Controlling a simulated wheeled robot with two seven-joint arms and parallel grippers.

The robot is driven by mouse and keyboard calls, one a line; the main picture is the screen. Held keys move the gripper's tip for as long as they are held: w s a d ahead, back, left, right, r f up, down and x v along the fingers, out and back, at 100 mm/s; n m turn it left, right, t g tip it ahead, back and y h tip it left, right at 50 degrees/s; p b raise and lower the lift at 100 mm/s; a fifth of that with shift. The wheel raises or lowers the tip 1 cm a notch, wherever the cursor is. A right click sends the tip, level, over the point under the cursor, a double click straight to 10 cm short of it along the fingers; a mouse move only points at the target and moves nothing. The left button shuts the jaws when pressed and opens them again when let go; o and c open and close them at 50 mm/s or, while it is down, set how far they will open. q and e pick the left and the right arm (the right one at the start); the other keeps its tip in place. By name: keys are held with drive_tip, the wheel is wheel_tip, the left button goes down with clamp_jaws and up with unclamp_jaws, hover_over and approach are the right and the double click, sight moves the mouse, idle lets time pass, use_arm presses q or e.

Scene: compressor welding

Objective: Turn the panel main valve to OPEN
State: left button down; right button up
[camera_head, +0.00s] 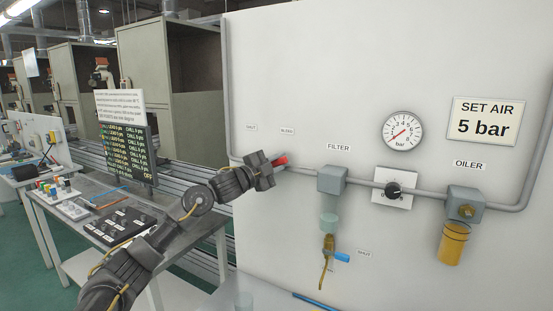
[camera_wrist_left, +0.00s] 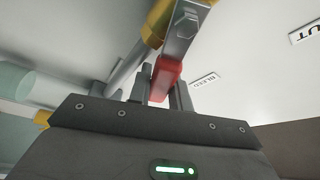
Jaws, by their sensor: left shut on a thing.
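The panel main valve shows as a red handle (camera_head: 281,160) on the pipe at the left part of the white panel. My left gripper (camera_head: 268,167) is at this handle and hides most of the valve. In the left wrist view the red handle grip (camera_wrist_left: 167,76) sits between the two fingers (camera_wrist_left: 163,92), which are shut on it. A grey metal lever with a hex bolt (camera_wrist_left: 186,22) and a brass-coloured body (camera_wrist_left: 157,24) show beyond the grip. My right gripper is not in view.
Small labels (camera_head: 287,131) sit above the valve. Right along the pipe are a filter (camera_head: 331,180), a regulator knob (camera_head: 393,190), a gauge (camera_head: 403,131) and an oiler (camera_head: 465,205). A blue-handled drain valve (camera_head: 341,257) hangs below the filter. A grey table (camera_head: 190,238) stands left.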

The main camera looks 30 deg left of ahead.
use_arm(q)
drive_tip(key=shift+d+f+m+g, duration=0.2)
drive_tip(key=shift+f+m+g, duration=0.45)
drive_tip(key=shift+m, duration=0.55)
drive_tip(key=shift+d+f+m+g, duration=0.15)
drive_tip(key=shift+f+m+g, duration=0.2)
drive_tip(key=shift+f+m, duration=0.7)
drive_tip(key=shift+r+m, duration=0.15)
drive_tip(key=shift+m, duration=0.1)
drive_tip(key=c, duration=1.3)
unclamp_jaws()
drive_tip(key=b+v, duration=0.5)
drive_tip(key=v, duration=0.6)
drive_tip(key=shift+w+d, duration=0.1)
